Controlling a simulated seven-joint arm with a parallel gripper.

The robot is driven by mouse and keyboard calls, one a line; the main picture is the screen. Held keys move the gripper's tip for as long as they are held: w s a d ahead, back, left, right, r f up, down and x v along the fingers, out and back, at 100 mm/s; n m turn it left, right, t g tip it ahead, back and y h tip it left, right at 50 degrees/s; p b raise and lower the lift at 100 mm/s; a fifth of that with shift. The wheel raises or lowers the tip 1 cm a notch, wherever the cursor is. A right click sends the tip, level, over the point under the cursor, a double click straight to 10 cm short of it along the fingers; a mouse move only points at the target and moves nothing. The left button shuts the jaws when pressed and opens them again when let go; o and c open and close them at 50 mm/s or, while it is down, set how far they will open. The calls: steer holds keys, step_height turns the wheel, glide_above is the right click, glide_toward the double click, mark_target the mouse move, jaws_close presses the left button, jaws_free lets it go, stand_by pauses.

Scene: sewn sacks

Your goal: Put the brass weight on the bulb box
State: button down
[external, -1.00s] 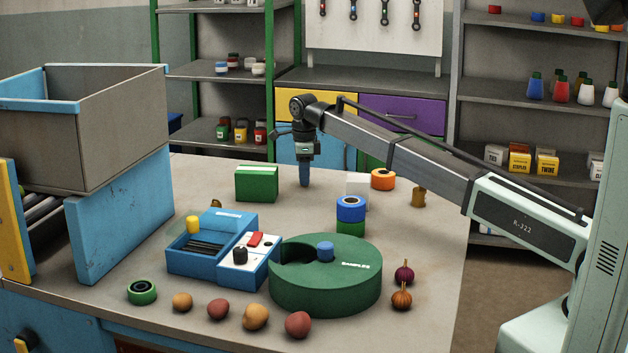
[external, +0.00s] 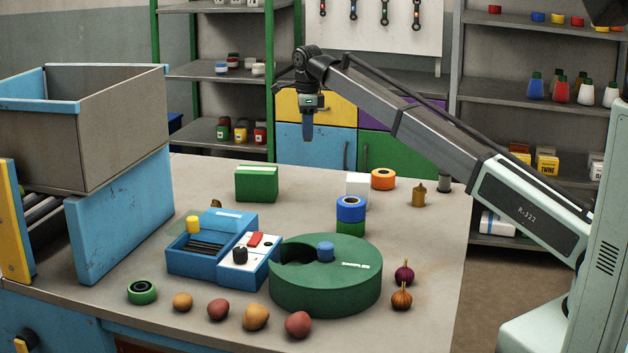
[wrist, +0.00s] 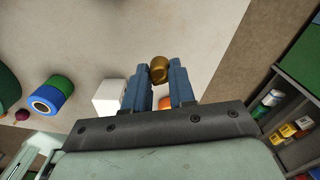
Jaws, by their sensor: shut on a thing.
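My gripper (external: 307,134) is raised above the back of the table, fingers pointing down. In the wrist view my gripper (wrist: 159,78) is shut on a rounded brass piece, the brass weight (wrist: 159,69), between its blue fingertips. In the external view the fingers hide it. A plain white box (external: 357,184) stands at the back right, apart from the gripper; it also shows in the wrist view (wrist: 110,96). A green box (external: 256,184) with a pale stripe stands at the back left. No label shows which is the bulb box.
A blue roll (external: 351,208) sits on a green one in front. A large green drum (external: 325,290) and blue tray (external: 190,262) fill the front. The back-centre table is clear.

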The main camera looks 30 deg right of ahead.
steer(key=s+d+r, duration=0.2)
steer(key=s+r, duration=0.3)
steer(key=s, duration=0.3)
steer(key=n, duration=0.8)
glide_above(358, 178)
steer(key=f, duration=0.1)
steer(key=shift+w+d+f, duration=0.1)
steer(key=shift+w+f, duration=0.05)
steer(key=shift+f, duration=4.5)
steer(key=shift+f, duration=0.1)
steer(key=c, duration=0.9)
jaws_free()
steer(key=shift+c, duration=0.2)
step_height(358, 178, up, 8)
